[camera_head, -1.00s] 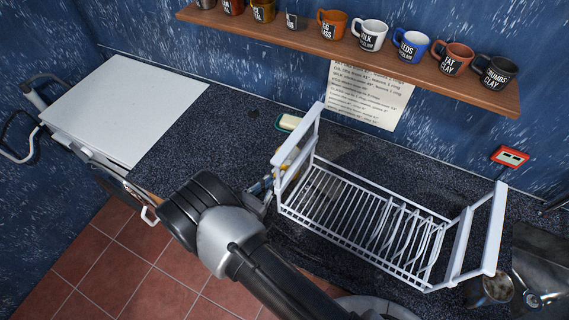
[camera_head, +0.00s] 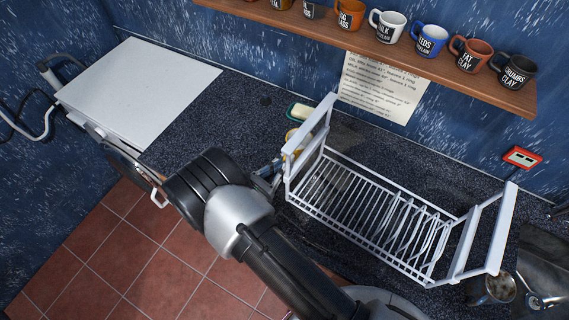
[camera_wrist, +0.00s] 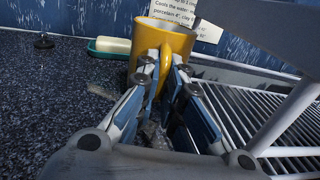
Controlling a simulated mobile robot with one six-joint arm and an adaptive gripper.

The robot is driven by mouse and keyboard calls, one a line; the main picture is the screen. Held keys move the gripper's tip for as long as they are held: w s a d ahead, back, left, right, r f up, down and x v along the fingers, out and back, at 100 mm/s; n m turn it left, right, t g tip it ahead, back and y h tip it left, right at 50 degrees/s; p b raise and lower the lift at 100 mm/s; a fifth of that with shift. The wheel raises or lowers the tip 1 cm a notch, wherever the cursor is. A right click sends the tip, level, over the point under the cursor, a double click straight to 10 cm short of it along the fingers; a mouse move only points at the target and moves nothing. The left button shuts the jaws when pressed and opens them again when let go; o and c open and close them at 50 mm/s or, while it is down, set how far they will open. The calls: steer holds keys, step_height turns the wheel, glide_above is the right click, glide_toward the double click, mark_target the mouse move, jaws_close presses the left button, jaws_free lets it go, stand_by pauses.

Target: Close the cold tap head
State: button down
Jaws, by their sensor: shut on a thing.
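I cannot make out the cold tap head in either view. A steel sink (camera_head: 540,262) is cut off at the lower right of the head view. A dark fitting (camera_head: 560,212) shows at the right edge above it, too small and cropped to identify. My gripper (camera_wrist: 166,76) is shut on the handle of a yellow mug (camera_wrist: 165,38) in the wrist view. The mug is upright, just left of the dish rack. In the head view the rack's end frame partly hides the mug (camera_head: 291,136), and my gripper (camera_head: 268,174) is partly hidden by my arm.
The white dish rack (camera_head: 330,222) stands on the dark counter (camera_head: 225,120), between my gripper and the sink. A soap dish (camera_head: 299,112) lies behind the mug. A shelf of mugs (camera_head: 450,72) hangs above. A cup (camera_head: 490,288) is beside the sink.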

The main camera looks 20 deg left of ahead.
steer(key=shift+r, duration=0.6)
steer(key=v, duration=1.8)
steer(key=shift+p, duration=0.4)
